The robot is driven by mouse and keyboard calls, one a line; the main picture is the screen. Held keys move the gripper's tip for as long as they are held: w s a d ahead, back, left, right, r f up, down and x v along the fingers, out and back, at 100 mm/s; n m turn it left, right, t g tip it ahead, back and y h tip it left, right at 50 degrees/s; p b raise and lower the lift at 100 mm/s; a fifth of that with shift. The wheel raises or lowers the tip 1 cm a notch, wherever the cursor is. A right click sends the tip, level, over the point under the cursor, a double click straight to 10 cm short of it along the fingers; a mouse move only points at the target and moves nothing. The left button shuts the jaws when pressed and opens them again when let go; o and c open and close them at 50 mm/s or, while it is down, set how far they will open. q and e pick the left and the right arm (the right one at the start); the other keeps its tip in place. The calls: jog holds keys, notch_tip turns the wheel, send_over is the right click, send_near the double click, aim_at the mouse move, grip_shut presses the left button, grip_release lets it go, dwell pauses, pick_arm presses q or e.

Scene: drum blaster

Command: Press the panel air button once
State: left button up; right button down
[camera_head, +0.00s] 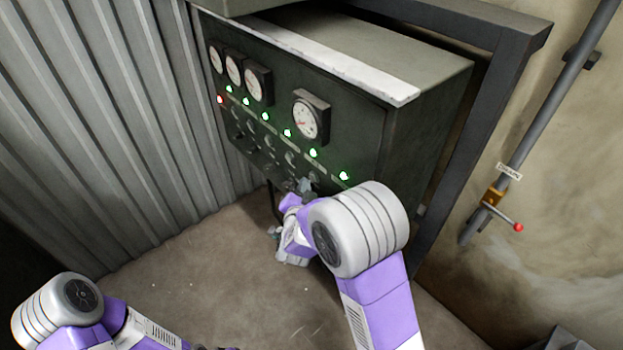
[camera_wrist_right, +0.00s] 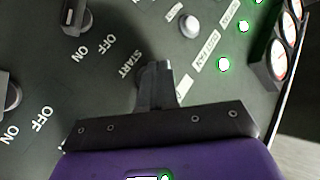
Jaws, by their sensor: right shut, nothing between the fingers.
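The dark control panel (camera_head: 368,150) stands at the back, with a row of gauges, indicator lights and knobs on its face. My right gripper (camera_head: 307,187) is at the lower part of this face. In the right wrist view its fingers (camera_wrist_right: 157,82) are shut, empty and pointed at the panel beside the START label (camera_wrist_right: 128,64). They cover part of the panel there; I cannot tell whether they touch it. A round pale button (camera_wrist_right: 189,26) shows beyond the fingertips. I cannot read which control is the air button. My left arm is at the lower left; its gripper fingers are not visible.
ON/OFF switches (camera_wrist_right: 76,18) lie at the left in the right wrist view. Several green lights (camera_head: 313,153) and one red light (camera_head: 220,99) glow. A wall pipe (camera_head: 540,110) with a red-tipped valve lever (camera_head: 505,218) is at the right. The floor before the panel is clear.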

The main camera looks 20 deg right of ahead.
jog(key=shift+w+d, duration=0.15)
jog(key=shift+d, duration=0.3)
dwell(0.6)
jog(key=shift+a, duration=0.1)
jog(key=shift+s+a, duration=0.3)
jog(key=shift+a, duration=0.45)
jog(key=shift+a, duration=0.1)
jog(key=a, duration=0.1)
jog(key=s+a, duration=0.1)
jog(key=a, duration=0.2)
jog(key=shift+s+a, duration=0.3)
jog(key=shift+s, duration=0.1)
dwell(0.5)
